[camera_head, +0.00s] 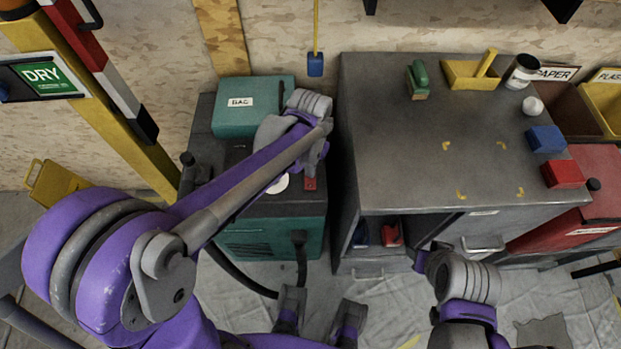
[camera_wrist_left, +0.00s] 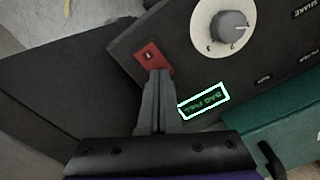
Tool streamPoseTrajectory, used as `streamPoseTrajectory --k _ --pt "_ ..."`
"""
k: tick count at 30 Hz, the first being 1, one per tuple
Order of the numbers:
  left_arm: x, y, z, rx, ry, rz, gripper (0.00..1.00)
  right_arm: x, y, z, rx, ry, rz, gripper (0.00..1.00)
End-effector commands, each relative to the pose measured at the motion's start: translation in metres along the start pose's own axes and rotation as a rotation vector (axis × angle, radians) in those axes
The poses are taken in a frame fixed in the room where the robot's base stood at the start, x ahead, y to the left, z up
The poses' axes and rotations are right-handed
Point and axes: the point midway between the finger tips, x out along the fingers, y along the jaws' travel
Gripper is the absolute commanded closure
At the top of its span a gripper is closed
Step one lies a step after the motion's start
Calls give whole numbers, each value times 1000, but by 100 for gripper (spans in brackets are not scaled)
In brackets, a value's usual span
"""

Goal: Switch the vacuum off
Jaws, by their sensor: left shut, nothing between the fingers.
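The vacuum (camera_head: 272,207) is a dark grey and teal machine left of the grey cabinet in the head view. Its red switch (camera_head: 310,184) is on the dark top panel; the switch also shows in the left wrist view (camera_wrist_left: 148,54). My left gripper (camera_wrist_left: 158,73) is shut and empty, its fingertips at the lower edge of the red switch plate; I cannot tell whether they touch it. In the head view my left arm reaches over the vacuum and hides part of the panel. My right gripper (camera_head: 420,260) is in front of the cabinet, its fingers unclear.
A grey dial on a white disc (camera_wrist_left: 226,27) and a lit "BAG FULL" label (camera_wrist_left: 204,102) are beside the switch. The grey cabinet (camera_head: 440,140) stands close on the right. A black hose (camera_head: 237,275) curves at the vacuum's front. A yellow post (camera_head: 115,120) stands left.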

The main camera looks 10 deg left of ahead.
Motion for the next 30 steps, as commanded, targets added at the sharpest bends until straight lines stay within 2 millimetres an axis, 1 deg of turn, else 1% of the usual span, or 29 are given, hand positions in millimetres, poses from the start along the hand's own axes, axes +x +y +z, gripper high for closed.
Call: streamPoseTrajectory --k 11,14,17,30 --pt "6 0 0 0 0 0 100 4 0 2 0 -1 0 50" --pt "5 0 0 0 0 0 100 3 0 2 0 -1 0 50" --pt "1 0 0 0 0 0 100 0 0 0 0 0 0 50" --pt "-35 0 0 0 0 0 100 -23 0 -14 0 9 0 50"
